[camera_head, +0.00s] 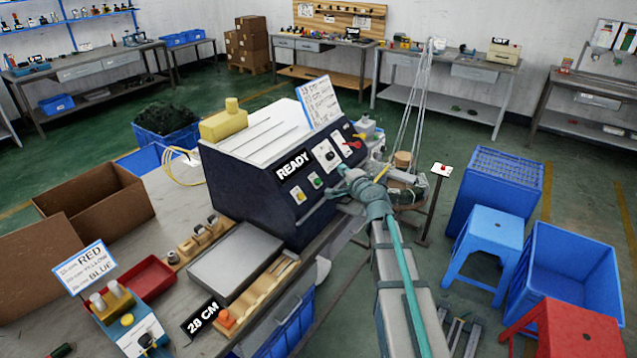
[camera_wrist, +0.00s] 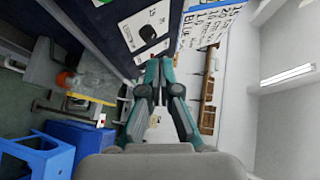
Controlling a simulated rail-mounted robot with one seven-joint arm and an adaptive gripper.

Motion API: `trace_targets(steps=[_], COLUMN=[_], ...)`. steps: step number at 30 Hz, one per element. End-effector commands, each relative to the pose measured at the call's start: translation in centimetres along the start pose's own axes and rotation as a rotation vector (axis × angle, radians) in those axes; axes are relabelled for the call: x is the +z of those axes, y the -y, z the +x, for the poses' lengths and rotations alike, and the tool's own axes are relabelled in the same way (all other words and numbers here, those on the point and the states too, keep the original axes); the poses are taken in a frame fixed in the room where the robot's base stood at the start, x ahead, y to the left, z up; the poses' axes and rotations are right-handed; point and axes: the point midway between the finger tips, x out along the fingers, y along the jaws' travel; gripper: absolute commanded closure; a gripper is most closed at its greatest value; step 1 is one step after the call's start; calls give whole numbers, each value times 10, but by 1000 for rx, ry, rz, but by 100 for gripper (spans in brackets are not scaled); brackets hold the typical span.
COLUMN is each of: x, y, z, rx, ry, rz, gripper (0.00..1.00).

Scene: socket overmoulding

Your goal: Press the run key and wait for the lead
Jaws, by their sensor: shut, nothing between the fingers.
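The dark machine (camera_head: 245,190) stands on the bench with a sign reading READY (camera_head: 293,164) on its front. Below the sign are a yellow key (camera_head: 299,195) and a green key (camera_head: 316,181); I cannot read which is the run key. My gripper (camera_head: 343,172) is in front of the panel, to the right of the green key, with its fingers together and empty. In the wrist view my gripper (camera_wrist: 155,64) points up towards the panel, where a black knob (camera_wrist: 147,35) shows on a white plate. I cannot tell whether the fingertips touch the panel. No finished lead is clearly visible.
A grey flat block (camera_head: 240,262), a 28 CM sign (camera_head: 203,316) and a red tray (camera_head: 148,284) are on the bench. Blue stool (camera_head: 487,238) and red stool (camera_head: 568,325) stand on the floor to the right.

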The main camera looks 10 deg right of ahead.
Motion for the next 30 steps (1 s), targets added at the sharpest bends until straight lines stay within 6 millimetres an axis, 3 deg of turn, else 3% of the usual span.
trace_targets(steps=[16, 30], x=[6, 32], y=[-6, -34], z=[7, 44], rx=[2, 3], ry=[5, 5], rz=[-1, -1], gripper=[100, 100])
